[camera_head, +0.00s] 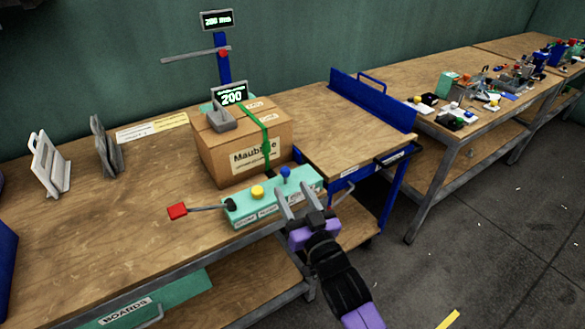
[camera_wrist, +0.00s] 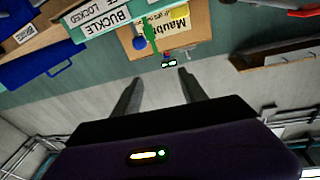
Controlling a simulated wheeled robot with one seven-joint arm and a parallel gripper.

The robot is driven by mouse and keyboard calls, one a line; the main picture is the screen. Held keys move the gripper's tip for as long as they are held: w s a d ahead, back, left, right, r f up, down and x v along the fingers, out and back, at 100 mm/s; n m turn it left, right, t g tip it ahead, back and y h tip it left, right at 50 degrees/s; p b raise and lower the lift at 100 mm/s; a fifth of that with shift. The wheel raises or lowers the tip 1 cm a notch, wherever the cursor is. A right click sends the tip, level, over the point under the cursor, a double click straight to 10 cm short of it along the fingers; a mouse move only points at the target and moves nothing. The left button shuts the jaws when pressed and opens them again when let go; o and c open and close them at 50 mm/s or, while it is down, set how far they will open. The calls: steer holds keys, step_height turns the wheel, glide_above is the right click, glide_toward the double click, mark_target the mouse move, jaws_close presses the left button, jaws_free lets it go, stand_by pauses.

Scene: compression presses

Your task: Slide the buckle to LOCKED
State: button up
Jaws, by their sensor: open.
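A teal control box (camera_head: 240,208) sits at the bench's front edge, with a yellow knob (camera_head: 257,192) and a blue knob (camera_head: 285,172) on top. In the wrist view, the blue knob (camera_wrist: 139,43) is near a white BUCKLE label (camera_wrist: 107,18); part of a LOCKED label (camera_wrist: 75,15) shows beside it. I cannot tell the buckle slider's position. A green strap (camera_head: 265,140) runs over the cardboard box (camera_head: 220,155). My gripper (camera_head: 297,190) is open and empty, its fingers over or near the box's right end, which it partly hides. Contact cannot be told.
A red-handled lever (camera_head: 178,211) sticks out left of the control box. A display reading 200 (camera_head: 231,95) is above the cardboard box. Grey stands (camera_head: 50,165) are at the left. A blue-edged cart (camera_head: 345,130) stands at the right.

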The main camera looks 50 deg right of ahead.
mark_target(287, 176)
steer(key=shift+m+g, duration=0.6)
steer(key=shift+g, duration=0.1)
steer(key=w+d+f, duration=0.1)
steer(key=d+f, duration=0.1)
steer(key=w+d+f, duration=0.2)
steer(key=shift+d, duration=0.1)
steer(key=shift+w+d+r, duration=0.1)
steer(key=shift+w+d, duration=0.05)
steer(key=shift+w, duration=0.15)
steer(key=shift+x, duration=3.55)
steer(key=shift+c, duration=0.4)
jaws_close()
